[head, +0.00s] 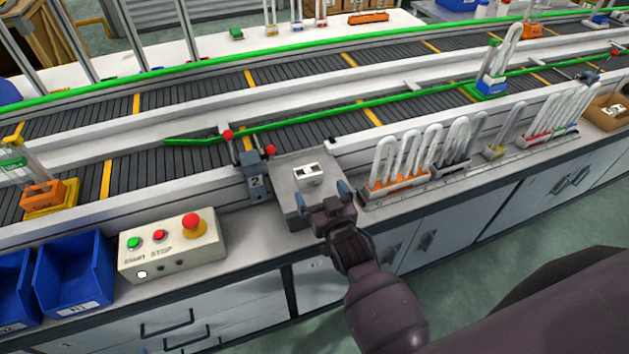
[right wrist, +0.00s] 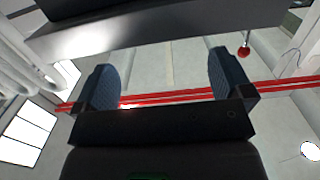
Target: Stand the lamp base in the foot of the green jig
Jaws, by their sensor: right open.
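A small white block with a dark opening (head: 308,174), which may be the lamp base, sits on top of a grey metal stand (head: 290,212) at the bench's front edge. My right gripper (head: 322,197) is open and empty, its two blue-grey fingers at the near side of the stand, below and in front of the white block. In the right wrist view the fingers (right wrist: 161,82) are spread with nothing between them. A green and blue holder (head: 489,87) with a clear looped tube stands on the conveyor at the upper right; I cannot tell whether it is the green jig. My left gripper is out of view.
A clamp with red knobs, marked 2 (head: 253,172), stands left of the stand. Right of it are racks of white looped tubes (head: 400,184). A button box (head: 172,247) and blue bins (head: 75,272) lie left. An orange holder (head: 48,197) sits on the conveyor.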

